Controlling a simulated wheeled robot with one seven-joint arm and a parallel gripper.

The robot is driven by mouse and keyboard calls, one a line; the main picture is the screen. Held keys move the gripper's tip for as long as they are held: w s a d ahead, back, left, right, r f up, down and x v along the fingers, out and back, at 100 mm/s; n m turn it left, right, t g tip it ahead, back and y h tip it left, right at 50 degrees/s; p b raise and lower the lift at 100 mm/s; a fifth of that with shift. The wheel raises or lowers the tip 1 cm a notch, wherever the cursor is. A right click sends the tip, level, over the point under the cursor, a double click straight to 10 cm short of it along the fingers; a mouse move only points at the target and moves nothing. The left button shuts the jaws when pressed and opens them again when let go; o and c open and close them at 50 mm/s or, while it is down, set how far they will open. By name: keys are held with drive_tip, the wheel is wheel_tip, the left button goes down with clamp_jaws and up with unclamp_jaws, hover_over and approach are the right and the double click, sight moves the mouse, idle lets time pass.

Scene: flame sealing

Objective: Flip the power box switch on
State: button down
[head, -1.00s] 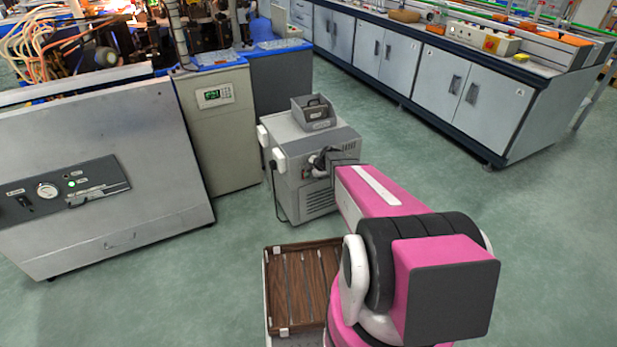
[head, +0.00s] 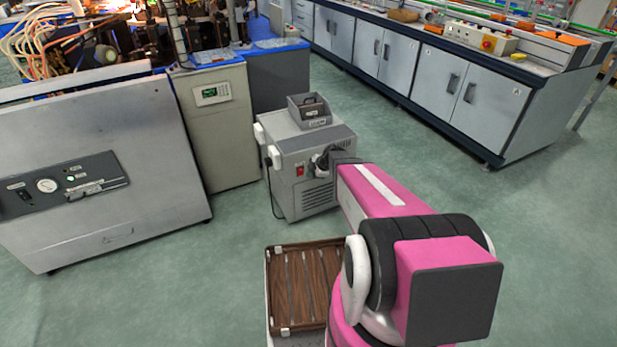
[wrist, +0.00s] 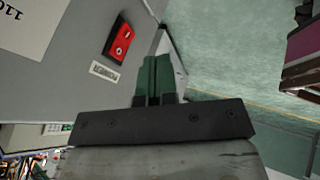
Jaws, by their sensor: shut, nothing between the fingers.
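The power box (head: 300,195) is a grey cabinet on the floor, in the middle of the head view. Its red rocker switch (head: 300,170) shows on the front face, left of my gripper (head: 322,162). In the wrist view, the red switch (wrist: 119,40) sits on the grey panel above a POWER label (wrist: 104,71). My gripper (wrist: 157,62) is shut and empty, with its fingers side by side. The fingertips are to the right of the switch and look apart from it. I cannot tell which way the rocker is set.
A grey open bin (head: 310,110) sits on top of the power box. A large metal machine (head: 110,190) with a gauge panel stands at left. A wooden slatted tray (head: 298,290) lies in front. Lab cabinets (head: 440,85) line the back right. Green floor is clear between.

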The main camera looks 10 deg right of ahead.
sight(301, 172)
drive_tip(key=v, duration=0.6)
drive_tip(key=shift+s+d, duration=0.35)
drive_tip(key=shift+w, duration=0.1)
drive_tip(key=shift+w, duration=0.15)
drive_tip(key=shift+f, duration=0.1)
drive_tip(key=w+a+f, duration=0.6)
drive_tip(key=w+f, duration=0.1)
drive_tip(key=f, duration=0.1)
drive_tip(key=shift+f, duration=0.3)
